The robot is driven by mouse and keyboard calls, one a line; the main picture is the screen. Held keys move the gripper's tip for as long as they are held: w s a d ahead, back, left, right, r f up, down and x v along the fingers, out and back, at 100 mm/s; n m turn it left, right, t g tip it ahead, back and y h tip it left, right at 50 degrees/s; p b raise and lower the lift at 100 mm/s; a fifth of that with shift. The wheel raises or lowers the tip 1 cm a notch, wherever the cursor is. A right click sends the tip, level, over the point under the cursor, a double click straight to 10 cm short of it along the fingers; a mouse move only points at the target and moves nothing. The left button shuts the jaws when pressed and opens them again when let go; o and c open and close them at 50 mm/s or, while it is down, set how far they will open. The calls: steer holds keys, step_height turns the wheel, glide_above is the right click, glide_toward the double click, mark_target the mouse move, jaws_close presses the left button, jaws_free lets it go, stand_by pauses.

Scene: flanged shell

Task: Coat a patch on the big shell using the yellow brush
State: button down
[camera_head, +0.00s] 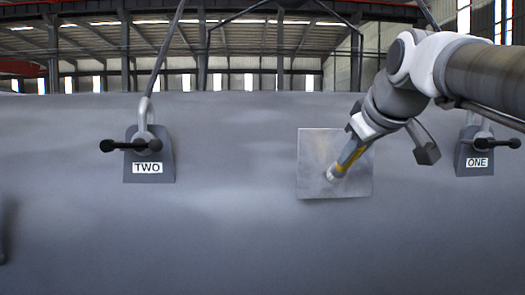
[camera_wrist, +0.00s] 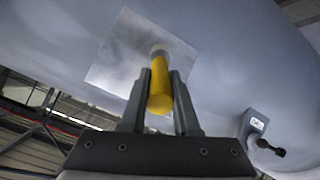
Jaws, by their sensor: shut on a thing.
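The big grey shell (camera_head: 230,230) fills the lower part of the head view. A paler, square metallic patch (camera_head: 312,160) lies on its surface right of centre; it also shows in the wrist view (camera_wrist: 112,62). My gripper (camera_head: 357,148) is in front of the patch, reaching in from the upper right. In the wrist view my gripper (camera_wrist: 165,82) is shut on the yellow brush (camera_wrist: 161,90), one finger on each side of its handle. The brush's pale tip (camera_head: 331,175) is over the patch's lower middle. I cannot tell whether the tip touches the surface.
A clamp labelled TWO (camera_head: 149,155) sits on the shell left of the patch. A clamp labelled ONE (camera_head: 475,150) sits to the right, near my arm. Both have dark handles jutting out. The shell between clamp TWO and the patch is clear.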

steer(key=shift+d+r+p, duration=0.85)
steer(key=shift+d+p, duration=0.1)
steer(key=shift+d, duration=3)
steer(key=shift+a+r+b, duration=0.55)
steer(key=shift+a+r, duration=0.35)
steer(key=shift+a, duration=6)
steer(key=shift+d+r+p, duration=0.55)
steer(key=shift+d+r, duration=0.15)
steer(key=shift+d, duration=6.2)
steer(key=a+b, duration=0.2)
steer(key=a, duration=0.8)
steer(key=shift+a, duration=0.3)
